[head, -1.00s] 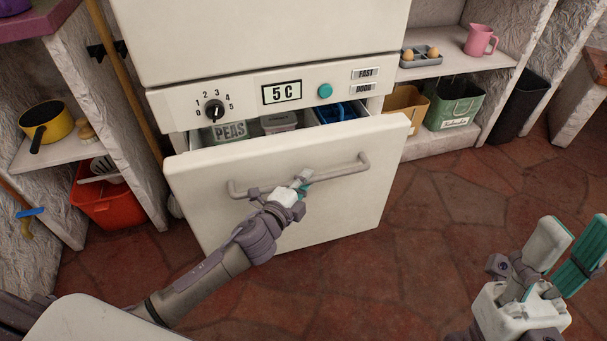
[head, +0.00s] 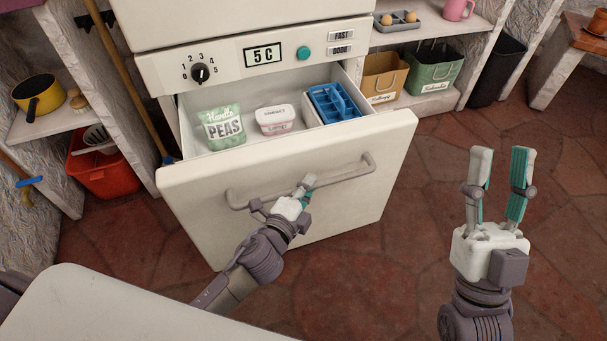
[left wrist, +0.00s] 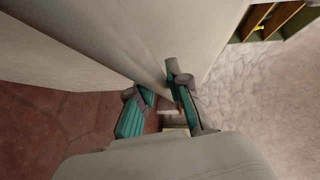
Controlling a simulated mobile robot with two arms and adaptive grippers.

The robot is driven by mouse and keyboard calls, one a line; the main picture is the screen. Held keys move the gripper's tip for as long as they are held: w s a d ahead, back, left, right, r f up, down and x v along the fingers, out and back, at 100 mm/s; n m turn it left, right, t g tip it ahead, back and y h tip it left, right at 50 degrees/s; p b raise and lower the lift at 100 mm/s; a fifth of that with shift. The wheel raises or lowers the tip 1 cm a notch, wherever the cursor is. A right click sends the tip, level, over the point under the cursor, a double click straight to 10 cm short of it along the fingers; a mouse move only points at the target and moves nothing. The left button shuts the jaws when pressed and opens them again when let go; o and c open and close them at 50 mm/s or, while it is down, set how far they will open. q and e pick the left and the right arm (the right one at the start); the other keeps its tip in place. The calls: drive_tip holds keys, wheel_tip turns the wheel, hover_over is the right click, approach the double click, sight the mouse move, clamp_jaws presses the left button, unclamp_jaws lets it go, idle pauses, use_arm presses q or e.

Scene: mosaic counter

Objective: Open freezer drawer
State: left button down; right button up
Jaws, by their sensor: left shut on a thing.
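The white freezer drawer (head: 290,222) is pulled well out below the control panel in the head view. Its long grey bar handle (head: 338,178) runs across the front. My left gripper (head: 303,190) is shut on the middle of this handle. The left wrist view shows its teal-padded fingers (left wrist: 158,103) at the bar. Inside the drawer lie a green bag of peas (head: 222,127), a white tub (head: 274,119) and a blue ice tray (head: 333,104). My right gripper (head: 503,172) is open and empty, to the right of the drawer, with its fingers pointing up.
The control panel (head: 250,58) with a knob sits above the drawer. At the right are an orange bin (head: 384,78), a green bin (head: 433,70) and a black bin (head: 497,72). The red stone floor is clear.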

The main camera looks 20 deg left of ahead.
use_arm(q)
drive_tip(key=shift+s+d+f, duration=0.1)
drive_tip(key=shift+s+d, duration=0.35)
drive_tip(key=shift+s, duration=0.2)
drive_tip(key=c, duration=1.1)
unclamp_jaws()
drive_tip(key=v, duration=1.2)
